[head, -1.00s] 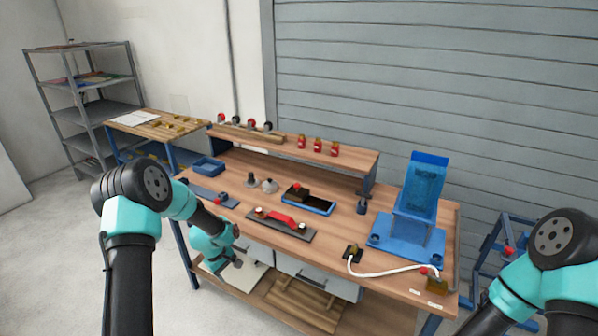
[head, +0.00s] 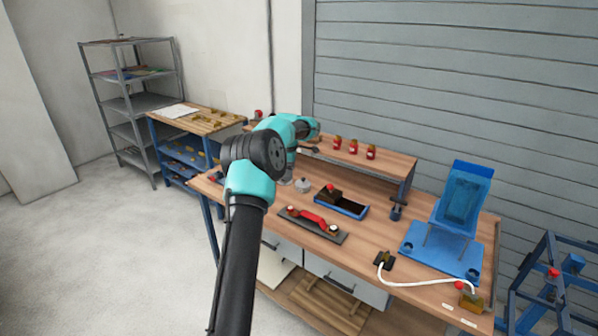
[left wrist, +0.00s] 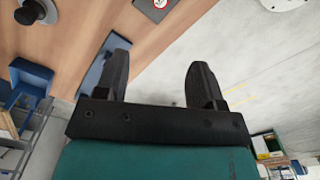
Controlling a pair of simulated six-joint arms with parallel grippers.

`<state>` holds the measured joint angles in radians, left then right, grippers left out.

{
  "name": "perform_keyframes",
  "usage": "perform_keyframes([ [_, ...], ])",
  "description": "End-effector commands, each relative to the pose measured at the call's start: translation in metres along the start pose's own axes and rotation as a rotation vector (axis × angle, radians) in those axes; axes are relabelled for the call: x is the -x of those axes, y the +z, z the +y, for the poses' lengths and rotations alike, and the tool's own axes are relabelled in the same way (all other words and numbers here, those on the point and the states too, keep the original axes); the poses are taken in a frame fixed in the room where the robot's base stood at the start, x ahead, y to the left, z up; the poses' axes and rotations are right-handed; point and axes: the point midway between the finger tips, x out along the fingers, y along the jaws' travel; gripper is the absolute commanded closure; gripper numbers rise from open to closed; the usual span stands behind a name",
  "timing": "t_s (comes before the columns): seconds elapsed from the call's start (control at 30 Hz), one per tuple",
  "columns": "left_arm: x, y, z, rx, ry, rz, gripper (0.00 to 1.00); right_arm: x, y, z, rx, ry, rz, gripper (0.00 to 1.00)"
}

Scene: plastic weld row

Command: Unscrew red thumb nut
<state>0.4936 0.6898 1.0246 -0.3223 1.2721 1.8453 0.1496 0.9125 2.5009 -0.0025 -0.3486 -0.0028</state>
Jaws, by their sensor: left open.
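I cannot tell for sure which red part is the thumb nut. A red knob (head: 330,187) sits on a dark block in a blue tray, and a red bar (head: 312,218) lies on a dark plate. My left gripper (head: 309,149) is above the back of the bench, near the raised shelf. The left wrist view shows its fingers (left wrist: 158,85) apart with nothing between them. My left arm hides part of the bench's left side. My right gripper is out of view.
Several red-and-brown pieces (head: 353,147) stand on the raised shelf (head: 400,165). A blue fixture (head: 462,200) stands on the right of the bench. A white cable (head: 420,287) runs along the front right. Blue trays (left wrist: 28,78) show in the left wrist view.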

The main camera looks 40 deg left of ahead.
Motion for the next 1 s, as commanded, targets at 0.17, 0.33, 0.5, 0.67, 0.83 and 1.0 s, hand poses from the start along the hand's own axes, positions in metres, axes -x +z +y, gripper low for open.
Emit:
perform_keyframes([
  [0.17, -0.002, 0.001, 0.0, -0.002, 0.0, 0.0, 0.38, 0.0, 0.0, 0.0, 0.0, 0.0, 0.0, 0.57],
  [0.33, -0.011, 0.001, 0.0, -0.003, -0.001, -0.001, 0.38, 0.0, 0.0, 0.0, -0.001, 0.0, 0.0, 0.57],
  [0.5, -0.032, 0.0, -0.001, -0.003, -0.002, 0.0, 0.38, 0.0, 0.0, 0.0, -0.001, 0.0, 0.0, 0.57],
  [0.67, -0.057, 0.001, 0.0, -0.003, -0.003, 0.0, 0.38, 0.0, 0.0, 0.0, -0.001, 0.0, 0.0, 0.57],
  [0.83, -0.083, 0.001, 0.0, -0.003, -0.002, 0.0, 0.38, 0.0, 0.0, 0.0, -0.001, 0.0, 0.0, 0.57],
  [1.0, -0.109, 0.001, 0.0, -0.003, -0.001, 0.0, 0.38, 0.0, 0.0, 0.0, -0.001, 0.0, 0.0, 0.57],
])
